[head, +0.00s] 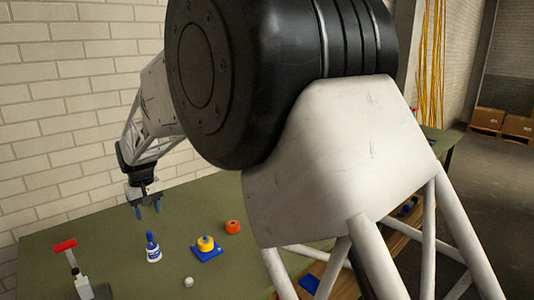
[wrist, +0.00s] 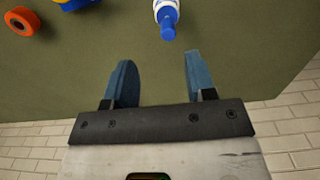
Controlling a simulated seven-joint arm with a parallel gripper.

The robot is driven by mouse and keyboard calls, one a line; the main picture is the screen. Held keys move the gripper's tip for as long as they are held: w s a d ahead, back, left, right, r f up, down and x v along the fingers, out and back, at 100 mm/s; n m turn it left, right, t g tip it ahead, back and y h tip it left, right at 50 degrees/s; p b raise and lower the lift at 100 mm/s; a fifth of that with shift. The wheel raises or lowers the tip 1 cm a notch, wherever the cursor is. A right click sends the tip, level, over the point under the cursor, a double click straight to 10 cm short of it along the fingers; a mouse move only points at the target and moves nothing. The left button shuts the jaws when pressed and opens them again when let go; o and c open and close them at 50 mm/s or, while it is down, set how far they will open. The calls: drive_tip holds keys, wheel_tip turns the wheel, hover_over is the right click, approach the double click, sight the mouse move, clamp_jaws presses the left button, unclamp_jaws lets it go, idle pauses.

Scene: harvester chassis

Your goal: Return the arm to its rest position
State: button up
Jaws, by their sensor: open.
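My gripper (head: 149,207) hangs above the green table at the left of the head view. Its two blue fingers stand apart with nothing between them, which also shows in the wrist view (wrist: 157,82). My arm reaches to the left from the large black joint and white link that fill the middle of the head view. The gripper is apart from the objects below it. The nearest is a white bottle with a blue cap (head: 153,248), which also shows beyond the fingertips in the wrist view (wrist: 167,14).
On the green table (head: 100,225) stand a yellow piece on a blue base (head: 207,246), an orange ring (head: 233,226), a small white piece (head: 188,282) and a red-handled clamp (head: 70,262). A white brick wall (head: 60,130) rises behind. My arm hides part of the table.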

drive_tip(key=s+d+r+m, duration=0.1)
drive_tip(key=s+d+r, duration=0.2)
drive_tip(key=d, duration=0.9)
drive_tip(key=s+d+r+m+t, duration=0.15)
drive_tip(key=d+r, duration=0.25)
drive_tip(key=d, duration=0.7)
drive_tip(key=s+d+r+m, duration=0.2)
drive_tip(key=s+d+r, duration=0.1)
drive_tip(key=d, duration=0.9)
drive_tip(key=s+d+f+m, duration=0.2)
drive_tip(key=s+d, duration=0.9)
drive_tip(key=s, duration=0.2)
drive_tip(key=s+d+f+m+t, duration=0.1)
drive_tip(key=s+d+f+m, duration=0.1)
drive_tip(key=s+d, duration=1)
drive_tip(key=shift+s+d+f, duration=0.25)
drive_tip(key=shift+s+f, duration=0.25)
drive_tip(key=shift+s, duration=0.1)
